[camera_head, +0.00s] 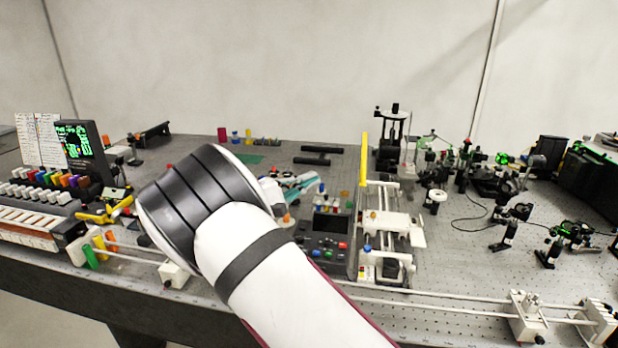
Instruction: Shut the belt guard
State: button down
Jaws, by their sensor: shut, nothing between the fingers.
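A narrow yellow plate (364,159) stands upright at the far left corner of a white-railed mechanism (388,235) right of centre. It looks like the belt guard, raised, though its hinge is too small to make out. The mechanism has pale rails, a white carriage and small orange and blue knobs. My arm comes in from the bottom centre and bends at a thick black-and-white joint left of the mechanism.
A control box (328,232) with a screen stands just left of the mechanism. Long rails run along the bench's front edge to white blocks (528,316) at right. Optical mounts crowd the right side. A keyed instrument (32,215) and a green-lit monitor (80,148) stand at left.

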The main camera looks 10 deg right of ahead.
aim_at(362, 169)
jog(key=w+d+r+p, duration=0.2)
jog(key=d+p, duration=0.1)
jog(key=d, duration=0.7)
jog(key=shift+d, duration=0.1)
jog(key=shift+d, duration=0.1)
